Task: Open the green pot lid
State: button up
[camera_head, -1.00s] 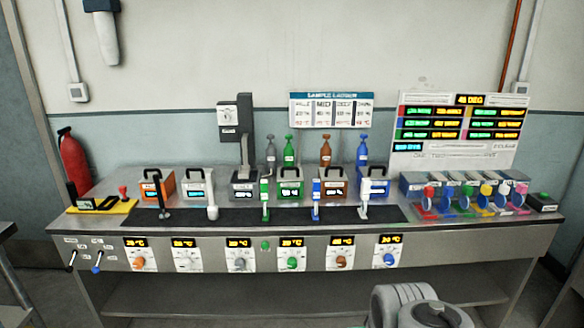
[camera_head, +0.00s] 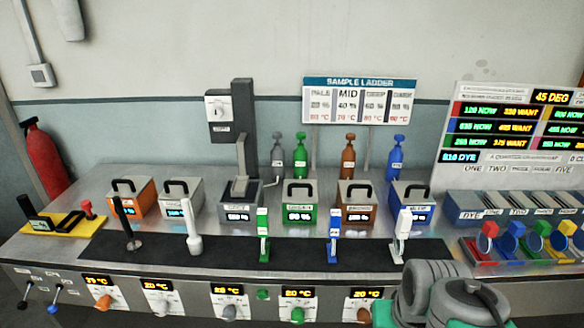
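The green pot (camera_head: 299,214) stands on the bench in the middle of the row of pots, with a small readout on its front. Its lid (camera_head: 289,197) is flat and grey with a black arched handle, and it lies shut on top. Grey rounded links of my arm show at the lower right. My gripper's fingers are out of view, and nothing of mine touches the green pot.
A grey pot (camera_head: 238,214) stands left of it, with an upright grey piece above it. A brown pot (camera_head: 356,215) stands right. A green-and-white upright tool (camera_head: 263,236) stands in front on the dark mat (camera_head: 300,249). Bottles stand behind.

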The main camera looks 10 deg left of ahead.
aim_at(294, 191)
jog(key=u, duration=0.4)
jog(key=i, duration=0.85)
jog(key=u, duration=1.35)
jog(key=i, duration=0.55)
jog(key=u, duration=0.5)
